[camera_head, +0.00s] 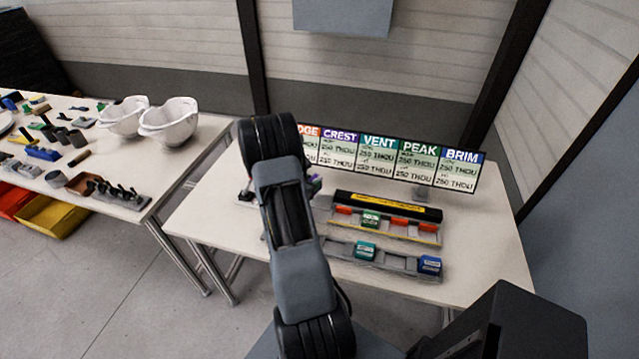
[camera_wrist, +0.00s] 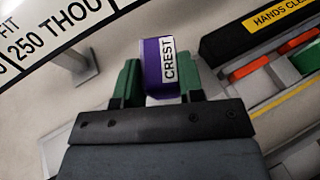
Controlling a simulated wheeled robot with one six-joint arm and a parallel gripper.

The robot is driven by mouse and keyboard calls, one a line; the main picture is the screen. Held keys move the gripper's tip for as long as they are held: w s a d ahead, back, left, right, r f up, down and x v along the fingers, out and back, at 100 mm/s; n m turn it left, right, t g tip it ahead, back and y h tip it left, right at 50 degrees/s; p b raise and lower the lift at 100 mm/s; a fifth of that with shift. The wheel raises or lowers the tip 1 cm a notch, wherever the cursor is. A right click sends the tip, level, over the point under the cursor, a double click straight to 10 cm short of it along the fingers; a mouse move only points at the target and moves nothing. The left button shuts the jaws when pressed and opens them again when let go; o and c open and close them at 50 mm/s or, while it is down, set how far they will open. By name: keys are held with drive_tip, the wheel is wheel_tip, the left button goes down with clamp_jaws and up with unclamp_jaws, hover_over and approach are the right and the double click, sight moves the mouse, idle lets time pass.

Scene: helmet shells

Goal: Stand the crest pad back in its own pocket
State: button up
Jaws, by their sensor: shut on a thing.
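The purple crest pad (camera_wrist: 153,75), with a white CREST label, is held between the green fingers of my gripper (camera_wrist: 160,82) in the wrist view. The label's text runs upward along the pad. My arm hides the rack's left part. I cannot tell which pocket belongs to the crest pad.
A label board (camera_head: 400,162) stands at the back. The table's right side is clear. A left table (camera_head: 190,165) carries white helmet shells (camera_head: 170,123) and tools.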

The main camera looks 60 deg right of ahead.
drive_tip(key=w+a+r+n+t+y, duration=0.3)
drive_tip(key=w+a+n+t, duration=0.1)
drive_tip(key=a, duration=0.9)
drive_tip(key=w+a+r+n+t+y, duration=0.3)
drive_tip(key=w+a+r+n+t, duration=0.1)
drive_tip(key=a, duration=1)
drive_tip(key=w+a+r+n+t+y, duration=0.3)
drive_tip(key=w+a+n+t, duration=0.3)
drive_tip(key=a, duration=0.8)
drive_tip(key=shift+w+r+n, duration=0.7)
drive_tip(key=shift+r+n, duration=0.05)
drive_tip(key=shift+n, duration=0.05)
